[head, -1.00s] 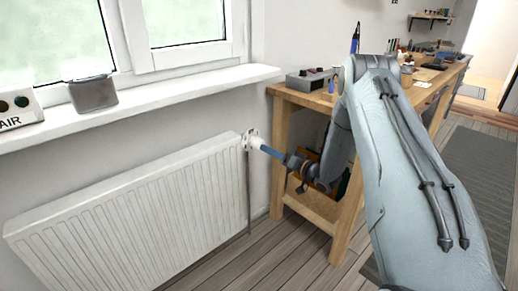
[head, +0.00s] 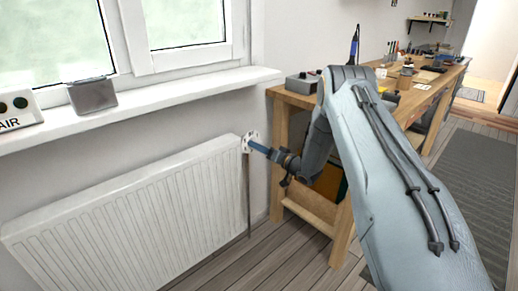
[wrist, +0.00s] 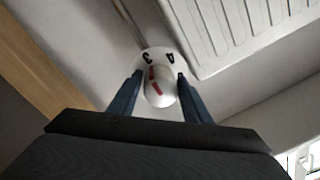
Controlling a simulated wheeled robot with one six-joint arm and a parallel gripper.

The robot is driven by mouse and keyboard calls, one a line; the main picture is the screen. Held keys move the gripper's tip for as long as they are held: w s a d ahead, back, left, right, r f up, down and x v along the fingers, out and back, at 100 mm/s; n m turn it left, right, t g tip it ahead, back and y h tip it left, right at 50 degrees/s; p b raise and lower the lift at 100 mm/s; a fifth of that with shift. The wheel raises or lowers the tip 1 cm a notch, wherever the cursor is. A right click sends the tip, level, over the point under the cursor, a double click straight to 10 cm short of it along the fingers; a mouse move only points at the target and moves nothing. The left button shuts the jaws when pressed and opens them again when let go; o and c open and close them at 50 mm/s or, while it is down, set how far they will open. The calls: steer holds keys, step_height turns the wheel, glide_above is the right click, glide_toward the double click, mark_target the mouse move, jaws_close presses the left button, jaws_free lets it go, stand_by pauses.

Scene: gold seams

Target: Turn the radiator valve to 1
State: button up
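The radiator valve (head: 250,137) is at the upper right corner of the white radiator (head: 130,205). In the wrist view its white knob (wrist: 161,97) has a red mark, and the pale dial plate (wrist: 160,57) behind it shows a 3 and a 4. The red mark's far end points up, nearer the 3 than the 4. My gripper (head: 252,144) is at the valve with its blue fingers on either side of the knob. Narrow gaps seem to show between fingers and knob, so it looks open around it. The other dial numbers are hidden.
A wooden workbench (head: 340,235) stands to the right of the valve, close to my arm. The windowsill (head: 170,98) runs above the radiator and bears a grey box (head: 92,95) and a panel marked AIR (head: 18,112). The floor in front of the radiator is clear.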

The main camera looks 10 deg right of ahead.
steer(key=c, duration=0.6)
steer(key=shift+n, duration=0.4)
steer(key=n, duration=0.5)
steer(key=n+h, duration=0.1)
steer(key=n, duration=0.4)
steer(key=shift+w+d, duration=0.1)
steer(key=shift+d, duration=0.05)
steer(key=n, duration=0.6)
steer(key=shift+r, duration=0.1)
steer(key=n, duration=0.6)
steer(key=shift+r+h, duration=0.1)
steer(key=shift+h, duration=0.3)
